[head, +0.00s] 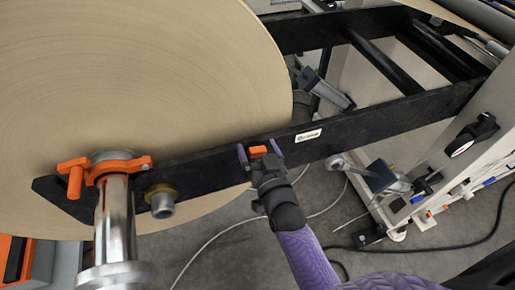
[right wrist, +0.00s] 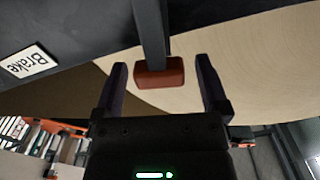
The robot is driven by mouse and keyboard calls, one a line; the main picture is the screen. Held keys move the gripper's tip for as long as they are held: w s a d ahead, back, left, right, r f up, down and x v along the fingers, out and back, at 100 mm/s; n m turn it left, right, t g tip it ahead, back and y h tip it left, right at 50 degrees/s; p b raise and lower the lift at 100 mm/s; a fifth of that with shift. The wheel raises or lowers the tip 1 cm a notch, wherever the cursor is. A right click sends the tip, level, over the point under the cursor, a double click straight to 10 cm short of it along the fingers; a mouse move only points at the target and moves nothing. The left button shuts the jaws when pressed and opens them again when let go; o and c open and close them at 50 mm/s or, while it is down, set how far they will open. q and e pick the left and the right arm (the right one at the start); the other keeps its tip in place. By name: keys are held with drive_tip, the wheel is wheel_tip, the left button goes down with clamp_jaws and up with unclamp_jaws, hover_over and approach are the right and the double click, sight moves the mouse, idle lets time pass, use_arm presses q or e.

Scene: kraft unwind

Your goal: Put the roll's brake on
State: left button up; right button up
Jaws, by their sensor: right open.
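The large brown kraft roll (head: 150,75) fills the upper left of the head view, held on a steel shaft (head: 117,215). A black arm of the stand (head: 390,112) runs beside it and carries a white label (head: 308,136), which reads "Brake" in the right wrist view (right wrist: 30,62). The brake lever's orange handle (head: 258,151) is near the label. In the right wrist view the handle is a red-brown block (right wrist: 159,74) on a dark bar (right wrist: 151,25). My right gripper (head: 258,149) is open, its fingers on either side of the handle with gaps. My left gripper is out of view.
An orange clamp (head: 118,164) holds the shaft, with a brass-collared stub (head: 162,201) beside it. The pale machine frame (head: 470,130) stands at the right. Cables (head: 225,230) lie on the grey floor, which is open below the black arm.

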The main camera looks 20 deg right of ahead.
drive_tip(key=shift+w, duration=0.2)
clamp_jaws()
idle(0.3)
